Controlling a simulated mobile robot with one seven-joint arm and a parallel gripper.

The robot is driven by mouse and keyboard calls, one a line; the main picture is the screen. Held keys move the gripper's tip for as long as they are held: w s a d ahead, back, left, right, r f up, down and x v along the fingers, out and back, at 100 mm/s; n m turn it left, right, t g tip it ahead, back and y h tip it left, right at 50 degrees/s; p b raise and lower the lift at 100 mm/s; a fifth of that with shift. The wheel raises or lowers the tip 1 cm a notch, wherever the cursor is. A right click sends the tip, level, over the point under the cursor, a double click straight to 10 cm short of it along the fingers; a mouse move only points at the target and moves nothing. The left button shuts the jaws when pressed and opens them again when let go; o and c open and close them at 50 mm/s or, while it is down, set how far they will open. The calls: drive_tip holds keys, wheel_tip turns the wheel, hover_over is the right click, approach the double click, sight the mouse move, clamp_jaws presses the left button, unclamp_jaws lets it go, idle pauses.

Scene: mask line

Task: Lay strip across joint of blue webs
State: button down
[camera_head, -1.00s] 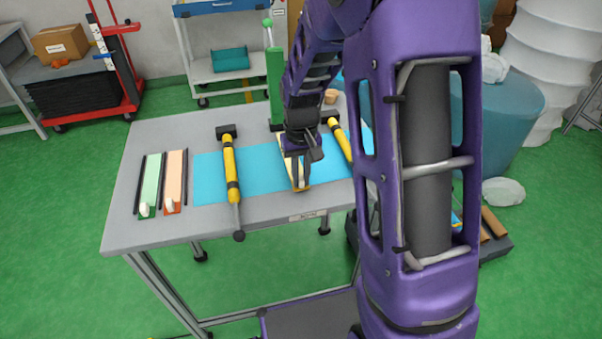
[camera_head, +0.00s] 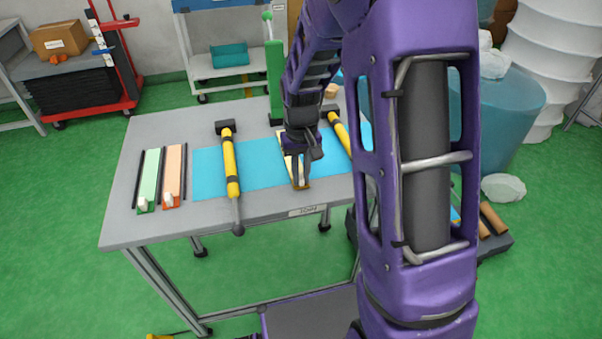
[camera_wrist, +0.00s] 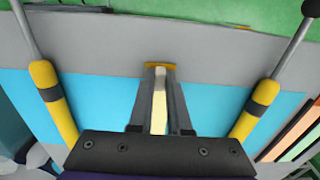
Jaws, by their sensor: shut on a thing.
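The blue web (camera_head: 258,176) lies flat across the grey table; the wrist view shows blue on both sides of my gripper (camera_wrist: 160,121). A narrow cream strip (camera_wrist: 159,104) runs lengthwise between my fingers, which are shut on it. An orange-yellow end piece (camera_wrist: 160,66) shows past the fingertips, at the web's near edge. In the head view, my gripper (camera_head: 299,181) points down over the web, and part of the strip (camera_head: 287,164) shows beside the fingers. The joint of the webs is hidden or cannot be made out under the strip and fingers.
Yellow-handled bars with dark ends lie across the web: one left (camera_head: 231,165), one right (camera_head: 341,137) of my gripper. Green (camera_head: 150,175) and orange (camera_head: 174,173) strips lie between dark rails at the table's left. A green post (camera_head: 275,80) stands behind.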

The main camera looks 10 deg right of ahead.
drive_tip(key=shift+f, duration=0.3)
idle(0.4)
drive_tip(key=c, duration=0.8)
unclamp_jaws()
